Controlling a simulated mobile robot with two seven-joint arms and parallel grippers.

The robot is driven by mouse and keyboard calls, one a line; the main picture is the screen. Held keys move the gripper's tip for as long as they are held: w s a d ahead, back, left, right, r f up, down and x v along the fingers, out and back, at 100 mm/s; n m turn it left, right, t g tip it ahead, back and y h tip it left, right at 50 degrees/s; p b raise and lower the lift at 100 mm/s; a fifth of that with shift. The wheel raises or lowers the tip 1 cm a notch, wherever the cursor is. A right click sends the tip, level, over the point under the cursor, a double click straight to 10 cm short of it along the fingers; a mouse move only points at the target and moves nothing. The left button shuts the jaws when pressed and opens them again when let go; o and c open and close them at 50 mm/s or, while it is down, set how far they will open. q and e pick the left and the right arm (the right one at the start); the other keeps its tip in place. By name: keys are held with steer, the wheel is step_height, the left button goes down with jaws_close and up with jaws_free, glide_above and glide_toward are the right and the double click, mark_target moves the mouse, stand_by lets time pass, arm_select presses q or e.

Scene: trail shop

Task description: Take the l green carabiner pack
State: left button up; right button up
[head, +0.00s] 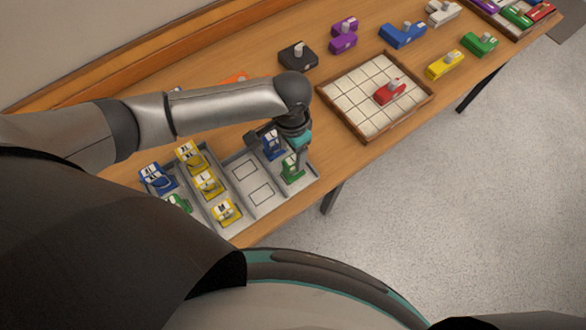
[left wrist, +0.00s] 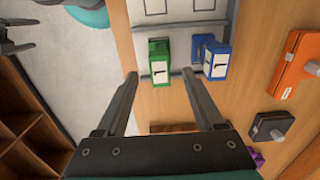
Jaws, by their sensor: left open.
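The green carabiner pack (head: 292,170) stands at the right end of the grey tray (head: 237,158). In the left wrist view the green pack (left wrist: 160,64) bears a white label with a dark mark like an upside-down L. My left gripper (left wrist: 159,77) is open, with one finger on each side of the green pack in that view; contact cannot be seen. In the head view my left gripper (head: 294,149) is just above the pack and partly covers it. A blue pack (head: 272,146) stands close beside it, also in the left wrist view (left wrist: 215,61).
Other tray columns hold yellow packs (head: 208,183), a blue pack (head: 157,178) and another green pack (head: 178,203). Two outlined tray spots are empty. A wood-rimmed tiled board (head: 338,96) with a red item (head: 389,92) lies right of my left gripper. A black item (head: 297,56) stands behind.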

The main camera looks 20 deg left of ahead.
mark_target(293, 159)
arm_select(q)
steer(key=shift+w+d+f+b, duration=0.15)
steer(key=shift+f+b, duration=0.35)
steer(key=shift+f, duration=2.15)
jaws_close()
